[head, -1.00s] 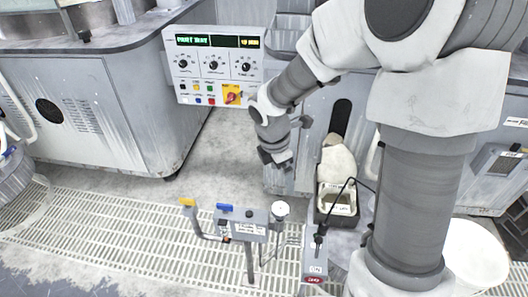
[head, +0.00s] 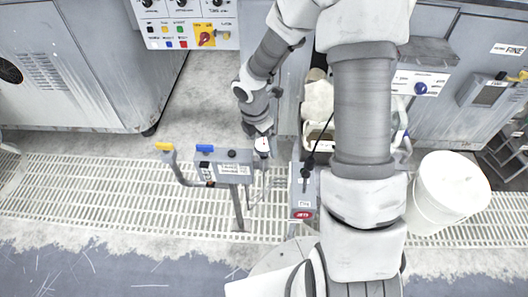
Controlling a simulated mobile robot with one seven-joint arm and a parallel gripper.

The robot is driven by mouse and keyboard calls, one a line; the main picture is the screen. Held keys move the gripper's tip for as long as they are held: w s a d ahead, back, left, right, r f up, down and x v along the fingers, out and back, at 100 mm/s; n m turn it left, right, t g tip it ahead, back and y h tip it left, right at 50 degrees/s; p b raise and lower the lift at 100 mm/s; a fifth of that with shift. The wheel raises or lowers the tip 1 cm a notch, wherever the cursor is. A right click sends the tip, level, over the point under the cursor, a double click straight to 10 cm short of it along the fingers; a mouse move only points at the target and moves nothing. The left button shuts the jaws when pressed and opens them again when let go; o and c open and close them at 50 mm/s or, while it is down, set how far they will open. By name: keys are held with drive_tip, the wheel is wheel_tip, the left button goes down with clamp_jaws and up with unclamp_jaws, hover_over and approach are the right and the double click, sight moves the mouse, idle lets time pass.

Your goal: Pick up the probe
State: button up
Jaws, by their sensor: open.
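The probe (head: 308,165) looks like a slim black stick with a black cable. It stands at a small grey meter box (head: 302,200) with a red label, right of the valve stand. My gripper (head: 258,133) is open and points down, up and to the left of the probe and apart from it. Its fingertips are small here and close to a white round gauge (head: 262,145) in the picture. Whether they touch the gauge, I cannot tell. Part of the probe's cable is hidden behind my arm.
A white bucket (head: 447,190) is at the right. Grey machine cabinets (head: 85,70) line the back. Floor grating (head: 110,190) is open at the left.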

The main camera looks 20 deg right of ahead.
drive_tip(key=shift+w+d+f+b, duration=0.15)
drive_tip(key=shift+f+b, duration=0.35)
drive_tip(key=shift+f, duration=0.4)
drive_tip(key=shift+d+f+b, duration=0.2)
drive_tip(key=shift+f+b, duration=0.3)
drive_tip(key=shift+f, duration=0.4)
drive_tip(key=shift+w+d+f+b, duration=0.15)
drive_tip(key=shift+f+b, duration=0.35)
drive_tip(key=shift+f, duration=0.4)
drive_tip(key=shift+r, duration=0.1)
drive_tip(key=c, duration=1.4)
